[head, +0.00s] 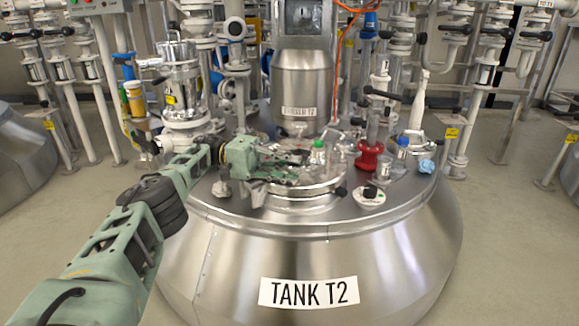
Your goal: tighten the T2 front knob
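Tank T2 (310,255) is the large steel vessel in the middle of the head view, with a "TANK T2" label on its front. A round lid (300,193) sits on its top. A small dark knob (340,192) shows at the lid's right front edge; I cannot tell for sure whether it is the front knob. My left gripper (288,176) reaches in from the left, low over the left part of the lid. Its fingers blend with the metal fittings behind, so their opening and any contact are unclear. My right gripper is out of view.
A green-capped bottle (318,153), a red fitting (369,158), a blue-capped bottle (402,147) and a white round dial (371,195) stand on the tank top. A steel column (303,85) rises behind the lid. Pipes crowd the back. The floor at right is clear.

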